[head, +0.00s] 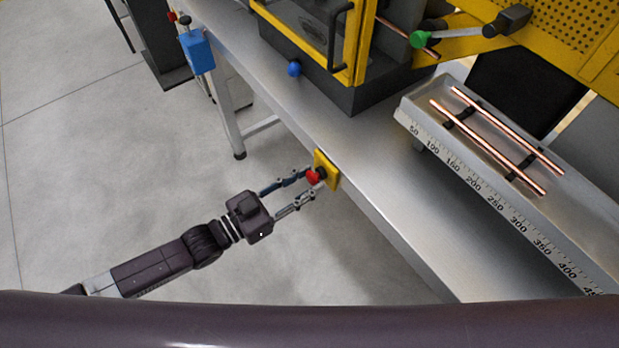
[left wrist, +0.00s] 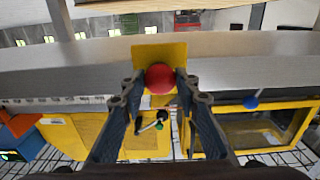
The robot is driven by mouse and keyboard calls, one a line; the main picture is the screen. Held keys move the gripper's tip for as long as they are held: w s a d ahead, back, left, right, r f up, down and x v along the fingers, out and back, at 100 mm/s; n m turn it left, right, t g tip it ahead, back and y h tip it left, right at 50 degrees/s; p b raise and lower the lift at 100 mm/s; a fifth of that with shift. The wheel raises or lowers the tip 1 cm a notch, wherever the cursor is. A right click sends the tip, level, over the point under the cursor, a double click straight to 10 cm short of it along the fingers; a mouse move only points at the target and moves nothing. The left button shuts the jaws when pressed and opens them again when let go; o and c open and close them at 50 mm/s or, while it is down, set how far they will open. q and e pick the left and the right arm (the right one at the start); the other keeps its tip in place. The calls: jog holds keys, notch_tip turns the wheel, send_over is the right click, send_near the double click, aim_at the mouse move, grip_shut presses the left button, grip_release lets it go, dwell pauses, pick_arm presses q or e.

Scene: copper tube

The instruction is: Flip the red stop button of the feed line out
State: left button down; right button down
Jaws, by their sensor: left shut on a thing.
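The red stop button (head: 313,177) sits on a yellow plate (head: 327,168) fixed at the front edge of the metal bench. My left gripper (head: 309,182) reaches it from the left, with one finger on each side of the button. In the left wrist view the red button (left wrist: 160,78) shows round between the fingertips of my left gripper (left wrist: 160,84), in front of the yellow plate (left wrist: 158,50). The fingers are shut on the button. My right gripper is not in view.
A grey tray with a number scale (head: 470,170) holds copper tubes (head: 488,147) on the right. A yellow-framed machine (head: 355,45) stands on the bench, with a blue knob (head: 294,68) at its base. A blue box (head: 197,52) is at the bench's far end. Open floor lies left of the bench.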

pick_arm(q)
jog(key=shift+s+a+f, duration=0.1)
jog(key=c, duration=1.7)
grip_release()
jog(key=shift+o, duration=1.2)
jog(key=shift+s+a, duration=0.1)
jog(key=shift+a, duration=0.05)
jog(key=v, duration=1.2)
